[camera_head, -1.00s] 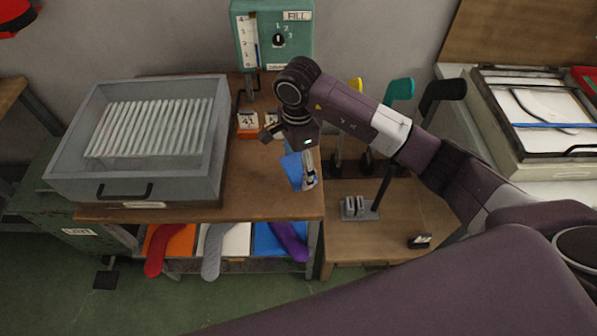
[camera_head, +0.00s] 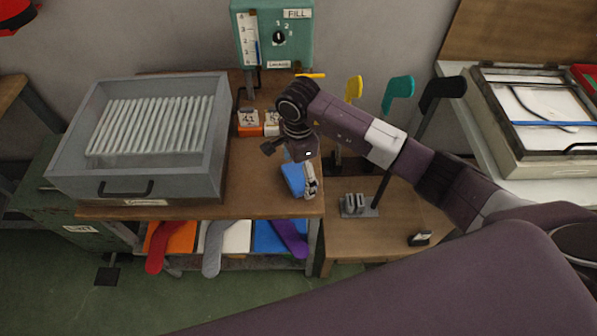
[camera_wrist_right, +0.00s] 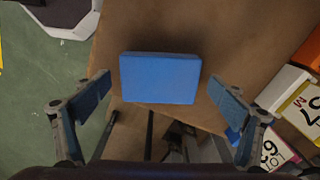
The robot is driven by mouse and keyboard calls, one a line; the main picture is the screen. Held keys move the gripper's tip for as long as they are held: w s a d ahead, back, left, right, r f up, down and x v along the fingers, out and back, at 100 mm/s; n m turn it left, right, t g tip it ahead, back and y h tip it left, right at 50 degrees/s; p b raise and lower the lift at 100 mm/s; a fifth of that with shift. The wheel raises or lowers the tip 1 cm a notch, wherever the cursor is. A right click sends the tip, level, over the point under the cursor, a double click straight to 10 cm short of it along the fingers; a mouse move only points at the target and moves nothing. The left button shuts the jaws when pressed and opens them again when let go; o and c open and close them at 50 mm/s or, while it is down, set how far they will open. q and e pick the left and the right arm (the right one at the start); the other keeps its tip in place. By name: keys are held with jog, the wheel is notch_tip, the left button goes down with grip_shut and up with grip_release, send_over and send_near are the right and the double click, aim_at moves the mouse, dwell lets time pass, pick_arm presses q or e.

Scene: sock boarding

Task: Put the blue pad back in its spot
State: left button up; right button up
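The blue pad (camera_head: 293,178) lies flat on the brown wooden table, near its right edge. In the right wrist view the pad (camera_wrist_right: 160,78) is a plain blue block on the table top, close to the edge. My right gripper (camera_head: 308,185) is just above and beside the pad in the head view. In the wrist view its two fingers (camera_wrist_right: 168,95) are spread wide, with clear gaps on both sides of the pad. Nothing is between the fingertips in contact. My left gripper is not in either view.
A grey tray of white ribbed pieces (camera_head: 52,178) fills the table's left. Numbered blocks (camera_head: 249,122) stand behind the pad, below a green FILL box (camera_head: 272,30). Coloured socks hang from the shelf below. A lower table (camera_head: 350,240) with upright coloured forms is at right.

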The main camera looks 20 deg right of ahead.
aim_at(298, 175)
jog(key=shift+r, duration=0.4)
notch_tip(298, 175, up, 12)
jog(key=b, duration=0.2)
jog(key=shift+f+b, duration=0.2)
jog(key=shift+b, duration=0.1)
